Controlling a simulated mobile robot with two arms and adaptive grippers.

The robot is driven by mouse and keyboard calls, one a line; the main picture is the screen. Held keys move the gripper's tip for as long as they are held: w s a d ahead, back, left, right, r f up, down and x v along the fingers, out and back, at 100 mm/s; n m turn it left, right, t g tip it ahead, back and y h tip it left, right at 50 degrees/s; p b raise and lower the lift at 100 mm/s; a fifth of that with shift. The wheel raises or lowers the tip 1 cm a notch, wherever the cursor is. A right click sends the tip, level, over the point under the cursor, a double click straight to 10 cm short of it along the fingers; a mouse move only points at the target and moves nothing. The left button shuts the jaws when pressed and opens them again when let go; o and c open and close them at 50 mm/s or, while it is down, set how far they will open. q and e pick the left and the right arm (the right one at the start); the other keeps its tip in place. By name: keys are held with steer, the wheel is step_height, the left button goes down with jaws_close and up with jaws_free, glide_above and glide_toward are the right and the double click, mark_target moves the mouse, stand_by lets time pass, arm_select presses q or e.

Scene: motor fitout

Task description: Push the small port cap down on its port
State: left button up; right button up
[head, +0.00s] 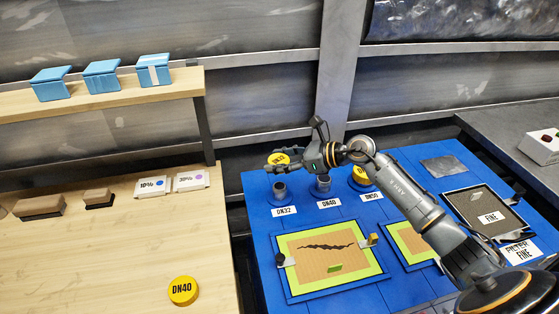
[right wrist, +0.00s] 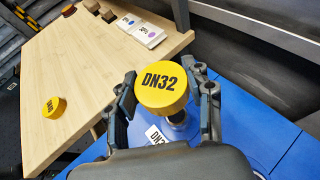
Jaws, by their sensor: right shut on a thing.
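The small yellow cap marked DN32 (head: 279,159) is between the fingers of my right gripper (head: 277,162), which is shut on it. In the right wrist view the cap (right wrist: 162,86) shows its label face up, with a finger on each side. The grey DN32 port (head: 280,190) stands upright on the blue board, and the cap appears above it with a gap. In the right wrist view part of the port (right wrist: 179,120) shows below the cap, its top hidden. My left gripper is not in view.
The DN40 port (head: 322,184) stands open to the right. A yellow cap (head: 361,176) sits at the DN50 port. A yellow DN40 cap (head: 183,291) lies on the wooden table (head: 110,260). A framed panel with a crack (head: 333,262) lies in front of the ports.

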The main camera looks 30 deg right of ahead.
mark_target(280, 186)
steer(key=shift+f+b, duration=0.4)
steer(key=shift+f, duration=0.25)
steer(key=shift+d+f+b, duration=0.1)
steer(key=shift+f+b, duration=1)
steer(key=shift+f, duration=0.7)
steer(key=shift+s, duration=0.1)
steer(key=shift+f+b, duration=0.15)
steer(key=shift+b, duration=0.15)
steer(key=shift+f+b, duration=0.95)
steer(key=shift+f, duration=0.05)
steer(key=shift+f, duration=0.1)
steer(key=shift+f+b, duration=0.4)
steer(key=shift+b, duration=0.15)
steer(key=shift+f+b, duration=0.25)
steer(key=shift+b, duration=0.2)
